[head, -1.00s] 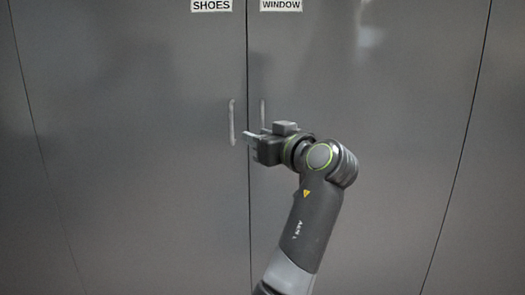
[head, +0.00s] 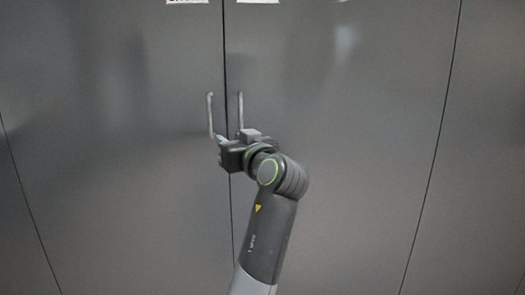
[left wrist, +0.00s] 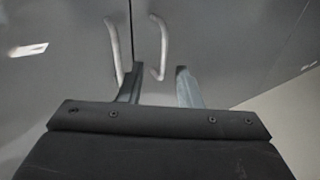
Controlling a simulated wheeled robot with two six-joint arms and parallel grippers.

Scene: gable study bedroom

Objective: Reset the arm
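My left gripper (head: 219,140) is at the end of the dark arm in the middle of the head view. Its tips are near the lower end of the left door handle (head: 210,115). In the left wrist view its two fingers (left wrist: 158,76) stand apart, so it is open. The right door handle (left wrist: 163,45) shows between and beyond them, and the left handle (left wrist: 114,50) shows beside the left finger. Nothing is visibly held; I cannot tell whether a finger touches a handle. My right gripper is in neither view.
Grey cabinet doors fill the head view; the left door (head: 110,130) and right door (head: 350,120) meet at a narrow seam and look shut. White labels (head: 258,1) are cut off at the top edge. A pale surface (left wrist: 285,120) shows at the right of the wrist view.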

